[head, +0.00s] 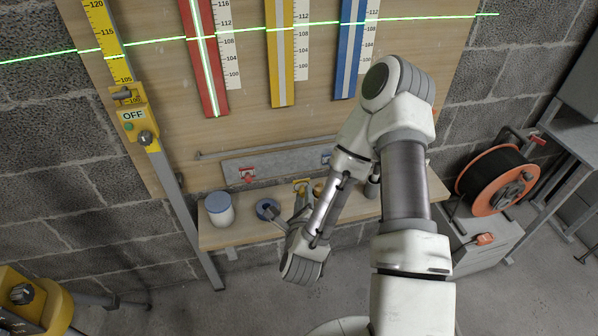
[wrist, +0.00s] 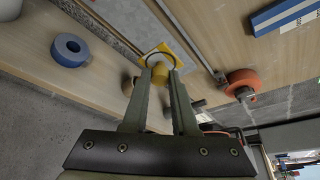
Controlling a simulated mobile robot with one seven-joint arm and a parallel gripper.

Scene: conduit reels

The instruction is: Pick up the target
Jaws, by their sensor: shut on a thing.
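The yellow target (wrist: 163,50), a small plate with a dark curved edge, is between the fingertips of my gripper (wrist: 162,78) in the wrist view. The fingers are shut on it. In the head view the yellow piece (head: 301,186) shows above the narrow shelf, near the tip of my gripper (head: 300,203). Its lower part is hidden by the fingers. I cannot tell whether it touches the shelf.
The wooden shelf (head: 240,236) holds a blue roll (head: 267,208) and a white jar with a blue lid (head: 219,209). Red, yellow and blue strips hang on the board behind. An orange cable reel (head: 499,180) stands at right. An orange round thing (wrist: 240,80) is right of my fingers.

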